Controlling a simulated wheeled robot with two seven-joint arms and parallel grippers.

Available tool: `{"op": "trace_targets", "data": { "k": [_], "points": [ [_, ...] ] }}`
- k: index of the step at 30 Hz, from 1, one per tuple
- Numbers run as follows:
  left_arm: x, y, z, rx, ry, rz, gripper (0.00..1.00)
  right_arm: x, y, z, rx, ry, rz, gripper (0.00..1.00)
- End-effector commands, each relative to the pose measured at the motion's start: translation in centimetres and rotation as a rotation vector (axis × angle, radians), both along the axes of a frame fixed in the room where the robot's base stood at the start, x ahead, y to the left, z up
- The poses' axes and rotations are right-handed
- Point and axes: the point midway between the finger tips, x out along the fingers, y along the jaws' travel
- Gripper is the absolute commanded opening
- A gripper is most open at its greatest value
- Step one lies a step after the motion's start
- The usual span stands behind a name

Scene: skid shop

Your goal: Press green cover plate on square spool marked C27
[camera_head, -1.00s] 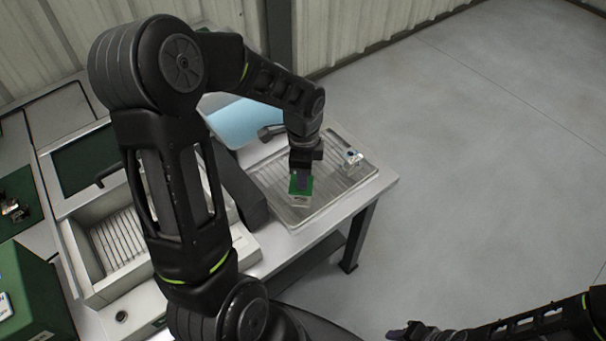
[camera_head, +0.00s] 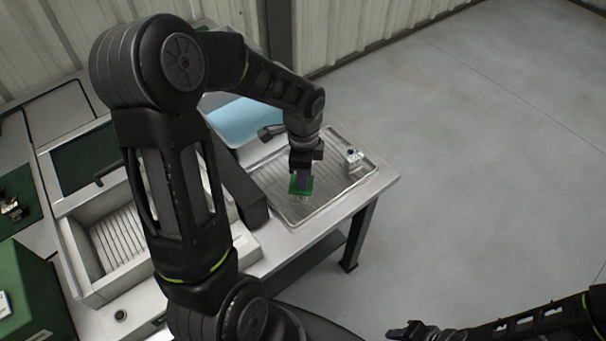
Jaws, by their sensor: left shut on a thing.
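My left gripper (camera_head: 302,177) points down over the grey ribbed tray (camera_head: 268,183) and is shut on the green cover plate (camera_head: 297,187). Below the plate a small pale part shows, likely the square spool (camera_head: 300,199); its marking cannot be read, and whether the plate touches it cannot be told. My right gripper (camera_head: 402,332) is at the bottom edge, away from the table; its jaws are too small and dark to judge.
A blue sheet (camera_head: 243,122) lies behind the tray. A light bin (camera_head: 97,292) and a green box (camera_head: 36,293) are at left. Open floor lies right of the table.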

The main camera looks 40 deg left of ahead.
Motion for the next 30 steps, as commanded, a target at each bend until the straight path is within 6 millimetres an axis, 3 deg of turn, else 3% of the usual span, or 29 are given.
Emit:
{"op": "trace_targets", "data": {
  "k": [10, 11, 18, 20, 25, 30],
  "points": [
    [-0.01, 0.0, -0.25, 0.0, 0.0, 0.0, 0.0, 0.0, -0.01, -0.15, 0.0, 0.0, 0.0, 0.36],
    [-0.01, 0.0, -0.25, 0.0, 0.0, 0.0, 0.14, 0.0, -0.01, -0.15, 0.0, 0.0, 0.0, 0.36],
    [-0.01, 0.0, -0.25, 0.0, 0.0, 0.0, 0.34, 0.0, -0.01, -0.15, 0.0, 0.0, 0.0, 0.36],
    [0.0, 0.0, -0.24, 0.0, 0.0, 0.0, 0.39, 0.0, 0.0, -0.15, 0.0, 0.0, 0.0, 0.36],
    [0.0, 0.0, -0.24, 0.0, 0.0, 0.0, 0.39, 0.0, 0.0, -0.15, 0.0, 0.0, 0.0, 0.36],
    [0.0, 0.0, -0.24, 0.0, 0.0, 0.0, 0.52, 0.0, -0.01, -0.15, 0.0, 0.0, 0.0, 0.36]
  ]
}}
